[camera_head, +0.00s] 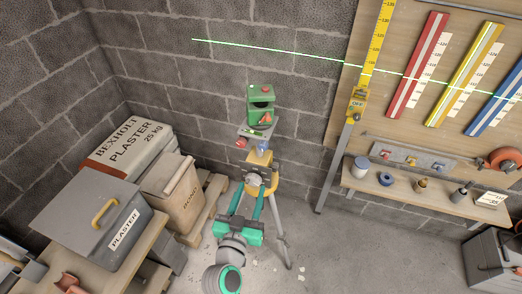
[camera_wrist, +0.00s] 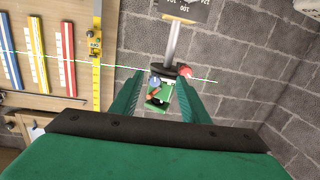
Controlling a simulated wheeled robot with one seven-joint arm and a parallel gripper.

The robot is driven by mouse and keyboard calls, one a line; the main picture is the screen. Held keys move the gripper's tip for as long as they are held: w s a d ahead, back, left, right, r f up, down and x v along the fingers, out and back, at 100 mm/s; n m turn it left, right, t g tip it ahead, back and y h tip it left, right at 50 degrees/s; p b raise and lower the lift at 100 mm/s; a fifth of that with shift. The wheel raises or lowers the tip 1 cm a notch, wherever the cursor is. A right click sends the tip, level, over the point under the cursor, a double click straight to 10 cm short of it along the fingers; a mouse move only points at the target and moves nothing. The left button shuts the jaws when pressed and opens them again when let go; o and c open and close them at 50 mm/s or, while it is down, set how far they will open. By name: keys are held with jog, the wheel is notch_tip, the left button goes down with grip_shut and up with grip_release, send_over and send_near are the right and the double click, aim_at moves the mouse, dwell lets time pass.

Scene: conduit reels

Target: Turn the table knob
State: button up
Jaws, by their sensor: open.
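The green laser level (camera_head: 261,98) sits on a small grey table (camera_head: 253,131) on top of a yellow-headed tripod (camera_head: 263,178). In the wrist view the open fingers (camera_wrist: 160,76) frame the green level (camera_wrist: 157,102) and the blue knob (camera_wrist: 155,81); the red knob (camera_wrist: 186,72) is near the right fingertip. No contact is visible.
A green laser line crosses the wall and the board with a yellow staff (camera_head: 357,104) and coloured strips. Plaster boxes and a grey case (camera_head: 95,220) crowd the left. A shelf (camera_head: 420,190) with small parts is on the right.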

jog(key=m+h, duration=0.2)
send_near(262, 148)
jog(key=x, duration=0.9)
jog(key=shift+f, duration=0.1)
jog(key=shift+c, duration=0.7)
grip_shut()
